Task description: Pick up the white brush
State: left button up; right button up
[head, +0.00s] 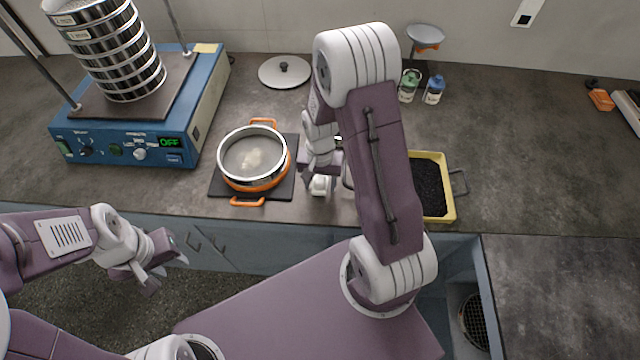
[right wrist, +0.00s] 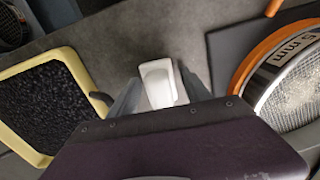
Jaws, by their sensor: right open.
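The white brush (head: 320,186) lies on the grey counter between the orange-rimmed sieve pan and the yellow tray. Part of it is hidden by my right gripper (head: 321,178) in the head view. In the right wrist view the white brush (right wrist: 159,84) shows between the two fingers of the right gripper (right wrist: 158,90), with a gap on each side. My right gripper is open and points down at it; I cannot tell the exact height. My left gripper (head: 168,272) is open and empty, low at the left, in front of the counter edge.
A steel sieve (head: 252,158) sits in an orange pan on a dark mat, left of the brush. A yellow tray (head: 447,185) of black grains is at right. The blue shaker (head: 190,130) with stacked sieves, a lid (head: 284,72) and bottles (head: 434,90) stand further back.

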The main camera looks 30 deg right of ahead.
aim_at(322, 181)
jog(key=shift+r, duration=0.1)
grip_shut()
jog(key=shift+r, duration=0.1)
jog(key=shift+r, duration=0.3)
jog(key=r, duration=0.2)
jog(key=s+r, duration=0.1)
jog(key=r, duration=0.1)
jog(key=shift+d, duration=0.1)
jog(key=s+d+r+p, duration=0.1)
jog(key=s+d+r, duration=0.1)
jog(key=s+r, duration=0.4)
jog(key=s, duration=0.4)
jog(key=shift+s, duration=0.25)
jog(key=shift+d+r, duration=0.1)
